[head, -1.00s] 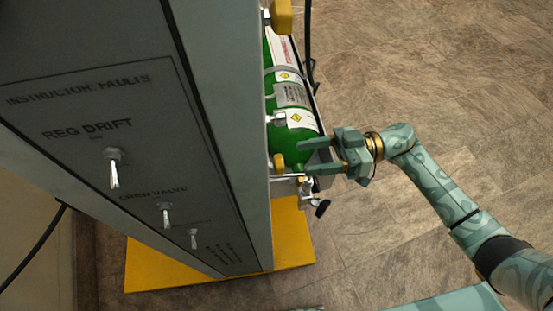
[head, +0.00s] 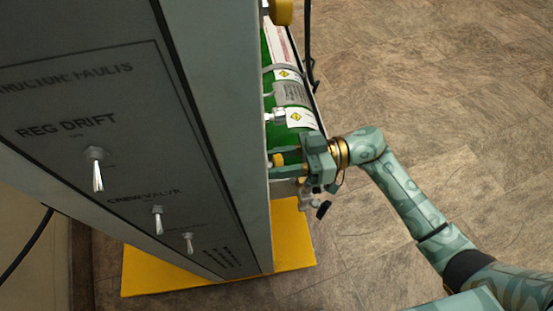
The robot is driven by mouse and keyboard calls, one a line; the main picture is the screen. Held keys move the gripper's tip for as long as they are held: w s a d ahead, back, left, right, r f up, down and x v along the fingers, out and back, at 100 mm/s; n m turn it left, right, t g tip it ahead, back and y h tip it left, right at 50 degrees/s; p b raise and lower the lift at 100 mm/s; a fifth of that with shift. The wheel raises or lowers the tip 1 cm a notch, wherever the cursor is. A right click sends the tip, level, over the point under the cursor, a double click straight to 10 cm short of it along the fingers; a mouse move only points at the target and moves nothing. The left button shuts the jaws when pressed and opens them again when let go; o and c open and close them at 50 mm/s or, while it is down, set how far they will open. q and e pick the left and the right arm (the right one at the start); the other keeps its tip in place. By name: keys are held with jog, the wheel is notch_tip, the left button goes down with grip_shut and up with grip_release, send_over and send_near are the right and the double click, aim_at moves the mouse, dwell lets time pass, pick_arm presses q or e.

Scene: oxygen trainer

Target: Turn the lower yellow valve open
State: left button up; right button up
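The lower yellow valve (head: 278,160) is a small yellow knob on the side of the grey cabinet, near the bottom end of the green cylinder. It is partly hidden by my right gripper (head: 282,162). That gripper comes in from the right, with one finger above the knob and one below it. The fingers look spread, and I cannot tell whether either touches the knob. Another yellow valve (head: 281,11) is higher up at the top edge of the view. My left gripper is not in view.
The green cylinder (head: 280,137) stands behind the gripper. A fitting with a black knob (head: 323,209) sits just below it. The grey cabinet (head: 225,120) fills the left, with a yellow base (head: 292,235). A black cable (head: 308,40) hangs nearby. Floor at right is clear.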

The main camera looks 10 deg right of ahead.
jog(key=shift+r+n+p, duration=0.25)
jog(key=shift+n+p, duration=0.15)
jog(key=shift+p, duration=0.2)
jog(key=shift+d+n+p, duration=0.1)
jog(key=shift+n+p, duration=0.35)
jog(key=shift+n, duration=0.05)
jog(key=shift+f+n, duration=0.25)
jog(key=shift+n, duration=0.95)
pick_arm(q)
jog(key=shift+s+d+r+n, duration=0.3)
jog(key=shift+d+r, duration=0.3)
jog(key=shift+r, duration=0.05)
pick_arm(e)
jog(key=o, duration=1)
